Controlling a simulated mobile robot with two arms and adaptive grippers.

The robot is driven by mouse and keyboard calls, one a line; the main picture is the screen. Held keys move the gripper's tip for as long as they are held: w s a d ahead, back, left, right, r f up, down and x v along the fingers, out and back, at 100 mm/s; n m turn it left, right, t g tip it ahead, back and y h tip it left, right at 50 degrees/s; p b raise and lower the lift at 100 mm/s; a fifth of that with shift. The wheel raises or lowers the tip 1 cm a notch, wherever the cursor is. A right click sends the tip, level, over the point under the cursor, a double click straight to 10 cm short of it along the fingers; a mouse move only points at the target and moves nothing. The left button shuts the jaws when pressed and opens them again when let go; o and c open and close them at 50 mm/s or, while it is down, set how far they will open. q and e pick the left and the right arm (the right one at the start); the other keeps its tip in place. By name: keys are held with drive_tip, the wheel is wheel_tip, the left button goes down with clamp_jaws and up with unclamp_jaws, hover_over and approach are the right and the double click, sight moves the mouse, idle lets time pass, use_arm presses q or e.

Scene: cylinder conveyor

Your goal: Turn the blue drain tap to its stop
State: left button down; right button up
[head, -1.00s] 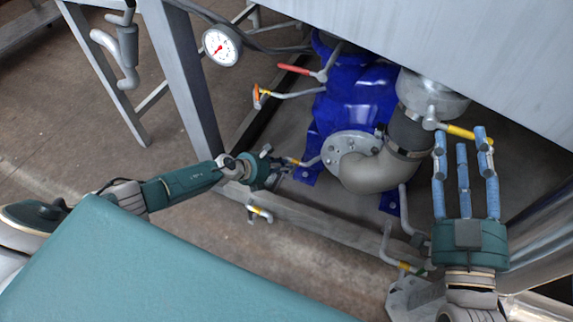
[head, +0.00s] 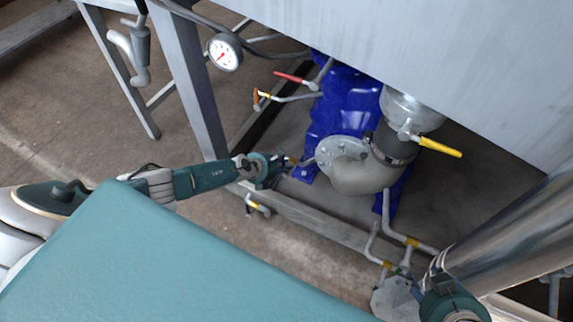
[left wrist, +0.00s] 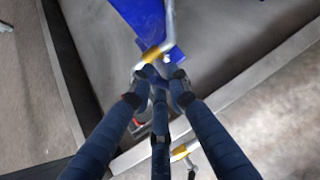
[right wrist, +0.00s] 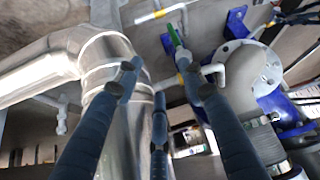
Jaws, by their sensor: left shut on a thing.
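My left gripper (head: 277,167) is shut at the end of a thin grey pipe with a yellow collar (head: 293,162), low beside the blue pump body (head: 350,100). In the left wrist view its fingers (left wrist: 157,76) close together just below that collar (left wrist: 152,54). The blue tap handle cannot be told apart from the dark blue fingers, which cover the pipe's end. My right gripper shows in the right wrist view (right wrist: 167,85) with its fingers spread and nothing between them. In the head view only its rear part shows at the bottom right.
Other taps have a red handle (head: 289,77), an orange handle (head: 256,99) and a yellow handle (head: 440,147). Another small tap (head: 257,206) sits at the frame's lower edge. A green handle (right wrist: 174,34) lies near my right fingers. A thick steel pipe (head: 500,235) stands right.

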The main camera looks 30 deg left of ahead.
use_arm(q)
drive_tip(key=shift+d+m+y+p, duration=0.3)
drive_tip(key=shift+d+p, duration=0.4)
drive_tip(key=shift+p, duration=0.3)
use_arm(e)
drive_tip(key=s+d+f+g, duration=0.1)
drive_tip(key=s+d+g, duration=0.1)
drive_tip(key=s, duration=0.5)
drive_tip(key=shift+s+d+g+h, duration=0.15)
drive_tip(key=shift+s+g+h, duration=0.2)
drive_tip(key=shift+g, duration=0.35)
drive_tip(key=shift+w+f, duration=0.1)
use_arm(q)
drive_tip(key=c, duration=1.6)
unclamp_jaws()
drive_tip(key=shift+d, duration=0.1)
drive_tip(key=shift+s, duration=0.1)
use_arm(e)
drive_tip(key=shift+w, duration=0.15)
